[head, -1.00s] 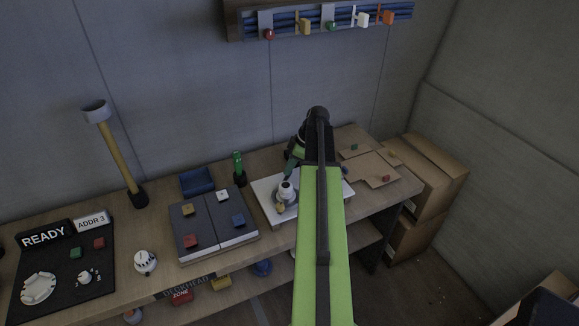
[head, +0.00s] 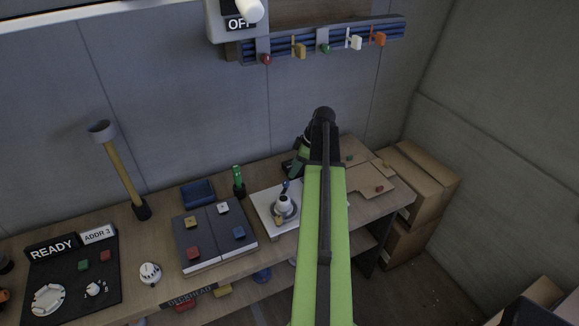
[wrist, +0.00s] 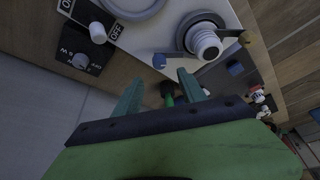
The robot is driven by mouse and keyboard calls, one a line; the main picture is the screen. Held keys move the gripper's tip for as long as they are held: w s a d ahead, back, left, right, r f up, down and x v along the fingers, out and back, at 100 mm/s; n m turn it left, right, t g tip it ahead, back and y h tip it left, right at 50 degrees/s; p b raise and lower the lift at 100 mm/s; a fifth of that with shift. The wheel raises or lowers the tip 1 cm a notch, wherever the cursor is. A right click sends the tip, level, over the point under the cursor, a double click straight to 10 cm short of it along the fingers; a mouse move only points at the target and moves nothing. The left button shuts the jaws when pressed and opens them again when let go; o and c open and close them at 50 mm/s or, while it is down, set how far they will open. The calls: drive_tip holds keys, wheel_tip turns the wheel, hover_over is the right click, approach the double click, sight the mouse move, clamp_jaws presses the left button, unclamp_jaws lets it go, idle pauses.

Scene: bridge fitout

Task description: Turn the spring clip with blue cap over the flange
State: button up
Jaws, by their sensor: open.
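The flange (head: 291,213) is a grey disc with a white round fitting, on a pale board on the bench. It also shows at the top right of the wrist view (wrist: 203,38). The spring clip with blue cap (head: 285,187) stands at its wall side; in the wrist view the clip (wrist: 160,60) appears as a small arm left of the flange, its cap colour unclear. A yellow-capped clip (wrist: 247,38) is on the flange's opposite side. My gripper (wrist: 160,78) is open and empty, its fingertips near the blue-capped clip; contact cannot be told.
A green upright object (head: 238,180) stands left of the board, near a blue tray (head: 199,192). A grey panel with coloured blocks (head: 216,255) is further left. Cardboard (head: 368,186) lies at right. A rail with coloured clips (head: 320,40) hangs above.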

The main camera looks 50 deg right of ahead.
drive_tip(key=p+v, duration=0.7)
drive_tip(key=v, duration=0.2)
drive_tip(key=shift+r, duration=0.35)
drive_tip(key=shift+d, duration=0.1)
